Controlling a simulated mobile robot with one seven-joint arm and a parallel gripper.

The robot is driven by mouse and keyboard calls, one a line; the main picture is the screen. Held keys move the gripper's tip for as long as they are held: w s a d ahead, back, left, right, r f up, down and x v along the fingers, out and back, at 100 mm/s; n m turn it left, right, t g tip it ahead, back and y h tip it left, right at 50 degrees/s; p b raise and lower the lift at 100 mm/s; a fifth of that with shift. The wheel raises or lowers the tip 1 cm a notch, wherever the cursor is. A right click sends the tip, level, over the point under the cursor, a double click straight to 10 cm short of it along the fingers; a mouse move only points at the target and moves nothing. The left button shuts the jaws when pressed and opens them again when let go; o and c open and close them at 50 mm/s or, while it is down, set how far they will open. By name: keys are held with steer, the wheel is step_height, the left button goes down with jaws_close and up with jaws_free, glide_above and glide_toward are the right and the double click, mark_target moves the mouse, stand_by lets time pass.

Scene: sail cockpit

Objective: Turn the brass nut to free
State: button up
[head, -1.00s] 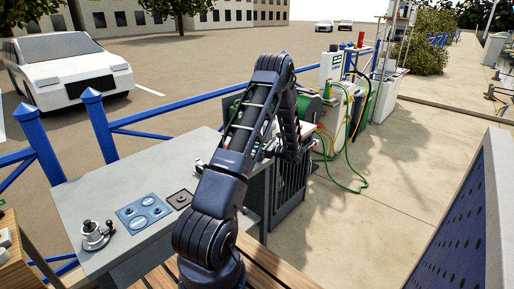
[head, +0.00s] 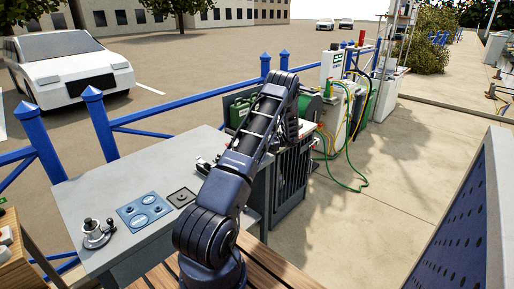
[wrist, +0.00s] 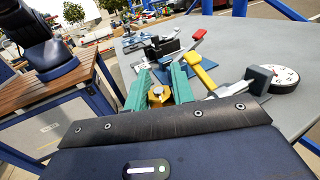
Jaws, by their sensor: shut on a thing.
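The brass nut (wrist: 158,95) shows in the wrist view as a small gold piece low between the two teal fingers of my gripper (wrist: 159,82). The fingers stand on either side of it and are shut on it. Beyond the fingertips is a metal fixture (wrist: 160,48) on the grey table. In the head view my arm hides the nut and my gripper. How far the nut is turned cannot be told.
A red-handled lever (wrist: 198,36) and a yellow-handled lever (wrist: 204,77) stand close to the right finger. A round dial (wrist: 284,80) lies further right. The grey table (head: 85,190) also bears a blue panel (head: 145,211) and a metal knob stand (head: 97,234).

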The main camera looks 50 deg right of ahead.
steer(key=shift+s+n+g+y, duration=0.1)
steer(key=shift+n+g+y, duration=0.4)
steer(key=shift+g, duration=0.4)
steer(key=shift+n+g, duration=0.3)
steer(key=o, duration=1)
steer(key=shift+d, duration=0.1)
